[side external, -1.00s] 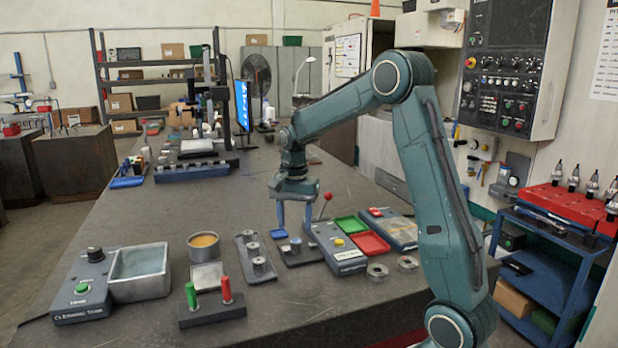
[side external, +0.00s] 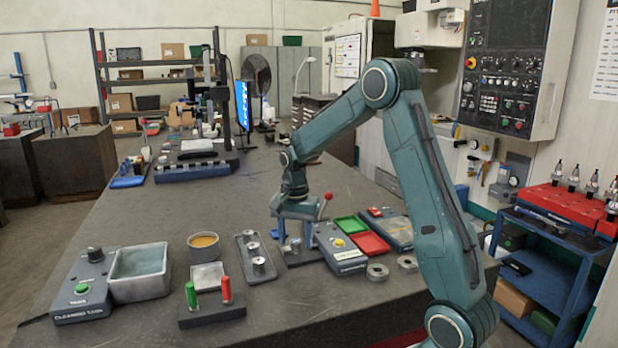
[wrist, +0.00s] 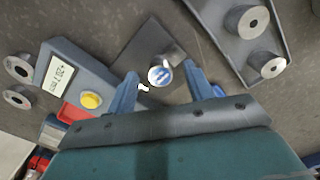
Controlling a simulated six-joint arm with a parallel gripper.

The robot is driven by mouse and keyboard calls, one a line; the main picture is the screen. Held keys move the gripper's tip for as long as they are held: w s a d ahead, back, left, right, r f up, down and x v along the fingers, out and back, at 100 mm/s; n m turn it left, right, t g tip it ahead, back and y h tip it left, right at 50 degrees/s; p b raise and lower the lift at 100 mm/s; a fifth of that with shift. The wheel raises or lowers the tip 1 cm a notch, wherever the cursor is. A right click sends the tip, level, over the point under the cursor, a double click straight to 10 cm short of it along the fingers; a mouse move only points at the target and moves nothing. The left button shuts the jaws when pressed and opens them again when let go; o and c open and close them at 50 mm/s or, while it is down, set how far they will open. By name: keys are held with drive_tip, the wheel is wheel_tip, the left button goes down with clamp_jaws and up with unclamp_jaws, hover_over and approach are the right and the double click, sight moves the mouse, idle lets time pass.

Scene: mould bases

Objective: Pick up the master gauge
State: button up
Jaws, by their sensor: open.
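The master gauge is most likely the small metal cylinder with a blue-and-white top (wrist: 160,76); no readable name shows on it. It stands on a dark flat base (wrist: 138,46) with a small metal block beside it. It also shows in the side external view (side external: 296,243), partly screened by the fingers. My gripper (wrist: 165,84) is open, pointing down, with one blue finger on each side of the cylinder. In the side external view my gripper (side external: 295,237) is low over the base. I cannot tell whether either finger touches the cylinder.
A grey unit with a display and yellow button (side external: 339,243) stands close on the right, with a red-knobbed lever (side external: 327,197). Green (side external: 351,225) and red (side external: 368,244) trays lie beyond.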

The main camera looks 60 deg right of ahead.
sight(295, 241)
clamp_jaws()
drive_tip(key=shift+r, duration=0.15)
wheel_tip(295, 241, up, 20)
idle(0.8)
idle(0.4)
